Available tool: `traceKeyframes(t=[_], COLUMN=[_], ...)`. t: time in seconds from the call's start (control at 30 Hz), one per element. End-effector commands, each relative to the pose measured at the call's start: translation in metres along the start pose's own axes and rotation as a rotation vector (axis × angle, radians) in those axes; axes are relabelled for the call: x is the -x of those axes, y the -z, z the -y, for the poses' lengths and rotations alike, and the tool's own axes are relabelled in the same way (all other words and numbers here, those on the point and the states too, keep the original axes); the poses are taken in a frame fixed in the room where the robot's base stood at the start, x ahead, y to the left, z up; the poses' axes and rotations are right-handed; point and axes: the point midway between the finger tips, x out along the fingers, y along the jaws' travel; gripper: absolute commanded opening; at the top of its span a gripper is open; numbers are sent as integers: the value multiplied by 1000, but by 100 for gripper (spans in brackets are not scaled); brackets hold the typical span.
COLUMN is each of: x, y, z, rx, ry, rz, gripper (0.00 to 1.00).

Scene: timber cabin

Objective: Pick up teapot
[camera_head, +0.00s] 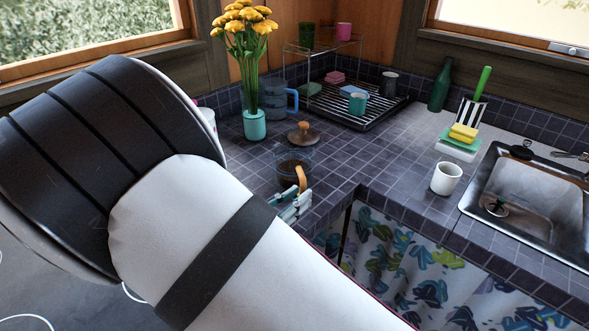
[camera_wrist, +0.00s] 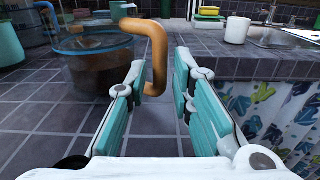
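The teapot (camera_head: 291,164) is a clear glass pot with dark brown contents and a curved orange-brown handle, standing on the tiled counter. In the wrist view the pot (camera_wrist: 92,66) is at upper left and its handle (camera_wrist: 156,45) points towards me. My gripper (camera_wrist: 162,78) is open, with teal pads on either side of the handle's line of view. The handle lies between or just beyond the fingertips; I cannot tell which, and I see no firm contact. In the head view my gripper (camera_head: 296,206) is beside the handle, partly hidden by my arm.
A brown lid with an orange knob (camera_head: 303,134) lies behind the pot. A teal vase with yellow flowers (camera_head: 254,125) and a blue-handled pitcher (camera_head: 273,101) stand at back left. A white mug (camera_head: 446,178) and sink (camera_head: 530,195) are right. The counter's front edge (camera_head: 345,190) is close.

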Motion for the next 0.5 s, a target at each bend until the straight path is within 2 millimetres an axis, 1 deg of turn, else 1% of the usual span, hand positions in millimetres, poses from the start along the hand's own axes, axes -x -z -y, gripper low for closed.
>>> traceKeyframes(t=[0.03, 0.1, 0.2, 0.47, 0.5], x=[-8, -17, -25, -27, -27], y=[0, 0, 0, 0, 0], z=[0, 0, 0, 0, 0], rx=[1, 0, 1, 1, 1], ry=[2, 2, 0, -1, -1], rz=[1, 0, 1, 0, 0], gripper=[22, 22, 22, 22, 15])
